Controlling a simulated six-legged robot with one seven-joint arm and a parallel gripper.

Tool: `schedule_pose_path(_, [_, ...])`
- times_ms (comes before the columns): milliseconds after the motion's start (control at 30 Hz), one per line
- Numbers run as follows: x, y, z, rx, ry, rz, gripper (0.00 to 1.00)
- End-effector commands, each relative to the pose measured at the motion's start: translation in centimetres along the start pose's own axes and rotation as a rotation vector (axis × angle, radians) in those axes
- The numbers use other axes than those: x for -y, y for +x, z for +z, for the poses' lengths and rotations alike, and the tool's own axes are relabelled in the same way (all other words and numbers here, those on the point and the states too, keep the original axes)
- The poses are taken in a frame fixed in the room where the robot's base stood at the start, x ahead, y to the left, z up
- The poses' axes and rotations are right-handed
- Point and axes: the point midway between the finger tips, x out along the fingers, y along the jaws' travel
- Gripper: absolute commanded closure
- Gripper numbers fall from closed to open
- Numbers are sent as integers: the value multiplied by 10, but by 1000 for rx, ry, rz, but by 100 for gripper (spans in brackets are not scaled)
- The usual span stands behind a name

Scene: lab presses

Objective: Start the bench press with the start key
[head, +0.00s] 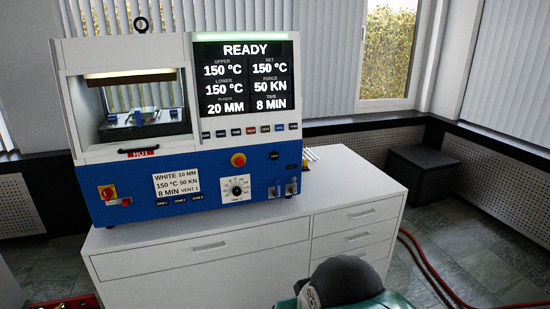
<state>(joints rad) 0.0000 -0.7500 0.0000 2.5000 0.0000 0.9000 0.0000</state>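The bench press (185,165) is a white and blue machine standing on a white cabinet. Its display (244,75) reads READY, 150 °C upper and lower, 50 KN, 20 MM and 8 MIN. A row of small keys (250,130) runs below the display, one of them red and others dark or coloured. Their labels are too small to read, so I cannot tell which is the start key. The press chamber (141,103) shows a plate with blue parts inside behind its window. My gripper is not in view; a dark rounded part of mine shows at the bottom.
The white cabinet (200,270) has drawers. A dark box (427,172) stands behind right. Red hoses (430,262) lie on the floor at right.

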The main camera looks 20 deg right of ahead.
Motion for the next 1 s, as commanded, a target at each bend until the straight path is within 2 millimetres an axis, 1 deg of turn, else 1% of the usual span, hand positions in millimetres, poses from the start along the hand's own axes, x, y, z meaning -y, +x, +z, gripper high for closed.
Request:
schedule_pose_path(33, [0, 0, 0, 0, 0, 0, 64])
schedule_pose_path(100, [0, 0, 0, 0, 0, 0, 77])
schedule_pose_path(167, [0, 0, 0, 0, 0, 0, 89])
schedule_pose_path(200, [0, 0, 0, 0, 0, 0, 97])
schedule_pose_path(233, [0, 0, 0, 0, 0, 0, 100])
schedule_pose_path(1000, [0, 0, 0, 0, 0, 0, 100])
